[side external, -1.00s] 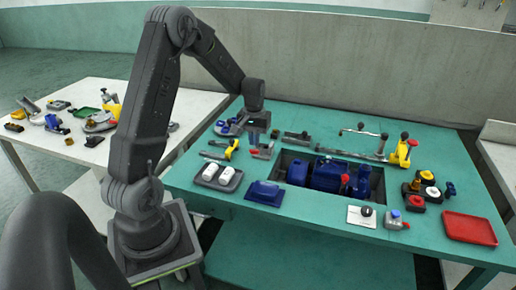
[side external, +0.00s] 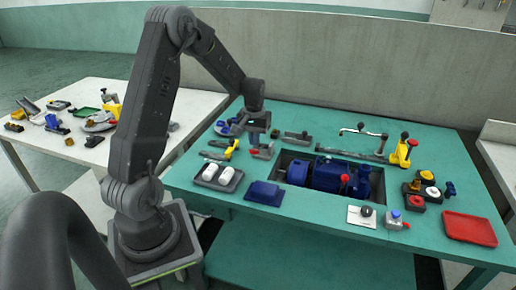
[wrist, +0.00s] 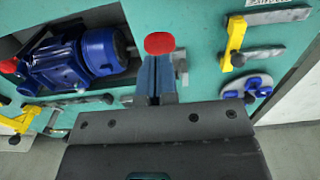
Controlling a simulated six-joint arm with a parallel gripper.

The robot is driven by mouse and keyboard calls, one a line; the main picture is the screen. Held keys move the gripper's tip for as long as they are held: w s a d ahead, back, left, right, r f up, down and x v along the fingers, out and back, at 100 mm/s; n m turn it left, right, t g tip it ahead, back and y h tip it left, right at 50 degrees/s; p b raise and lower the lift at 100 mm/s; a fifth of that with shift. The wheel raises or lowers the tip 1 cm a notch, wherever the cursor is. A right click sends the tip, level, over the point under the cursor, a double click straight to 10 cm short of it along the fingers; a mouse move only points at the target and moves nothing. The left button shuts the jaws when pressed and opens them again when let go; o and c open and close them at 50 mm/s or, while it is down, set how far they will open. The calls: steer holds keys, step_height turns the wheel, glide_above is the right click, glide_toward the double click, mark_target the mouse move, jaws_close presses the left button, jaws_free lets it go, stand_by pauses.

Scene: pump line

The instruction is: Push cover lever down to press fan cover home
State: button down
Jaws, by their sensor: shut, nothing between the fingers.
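My gripper (wrist: 157,62) is shut and empty, pointing down over the teal bench. It also shows in the side view (side external: 258,140). A red knob (wrist: 160,43), apparently the cover lever's, shows just beyond my fingertips. I cannot tell whether they touch. In the side view the red knob (side external: 268,146) sits on a grey mount left of the recess. The blue motor and pump unit (side external: 327,175) lies in the recess. Its rounded blue end (wrist: 104,52), likely the fan cover, faces the lever's side. Whether it is fully seated cannot be told.
A yellow-handled clamp (wrist: 236,40) stands beside the lever. A grey tray with white parts (side external: 217,177) and a blue block (side external: 265,193) sit at the front. A red tray (side external: 470,228) lies at the right. The bench between the blue block and the white card (side external: 355,216) is clear.

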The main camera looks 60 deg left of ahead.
stand_by(0.4)
steer(key=shift+f, duration=0.8)
